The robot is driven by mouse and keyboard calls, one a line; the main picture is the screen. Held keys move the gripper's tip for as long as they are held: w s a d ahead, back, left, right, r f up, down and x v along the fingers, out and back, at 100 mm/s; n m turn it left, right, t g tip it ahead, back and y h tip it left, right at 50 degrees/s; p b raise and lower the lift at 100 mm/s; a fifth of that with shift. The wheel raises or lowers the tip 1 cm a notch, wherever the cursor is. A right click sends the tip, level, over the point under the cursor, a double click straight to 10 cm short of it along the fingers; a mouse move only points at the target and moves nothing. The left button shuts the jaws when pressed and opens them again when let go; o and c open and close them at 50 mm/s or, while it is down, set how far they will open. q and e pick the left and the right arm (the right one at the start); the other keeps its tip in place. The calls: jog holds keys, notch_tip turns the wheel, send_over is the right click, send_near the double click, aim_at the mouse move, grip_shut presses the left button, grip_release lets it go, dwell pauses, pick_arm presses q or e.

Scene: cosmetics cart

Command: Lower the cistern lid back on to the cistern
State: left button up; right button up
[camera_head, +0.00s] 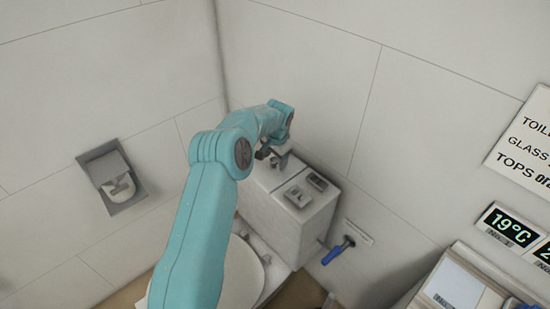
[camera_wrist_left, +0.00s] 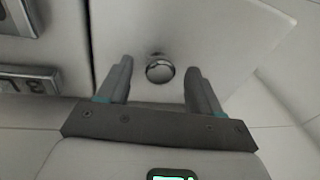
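The white cistern (camera_head: 275,222) stands against the wall corner. Its lid (camera_head: 262,177) is a pale panel at the left part of the top, partly hidden by my left arm; I cannot tell whether it sits fully flush. The lid (camera_wrist_left: 215,35) also shows in the left wrist view, with a round chrome knob (camera_wrist_left: 160,70) on it. My left gripper (camera_head: 272,155) is over the lid. In the left wrist view its two fingers (camera_wrist_left: 159,72) are apart, one on each side of the knob, with visible gaps. My right gripper is not in view.
Two small grey devices (camera_head: 298,196) sit on the cistern's right part. A blue-handled valve (camera_head: 336,252) is on the wall beside it. The toilet bowl (camera_head: 243,278) is in front, behind my arm. A paper holder (camera_head: 117,186) is on the left wall; a cart (camera_head: 455,285) stands lower right.

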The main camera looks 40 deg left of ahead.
pick_arm(q)
jog(key=shift+f, duration=0.2)
jog(key=shift+d+r, duration=0.1)
jog(key=shift+r, duration=0.35)
notch_tip(320, 180, up, 15)
jog(key=s+d, duration=0.1)
jog(key=d, duration=0.1)
jog(key=shift+s+d+r+b, duration=0.2)
jog(key=shift+s+b, duration=0.1)
jog(key=shift+b, duration=0.05)
jog(key=shift+s, duration=0.1)
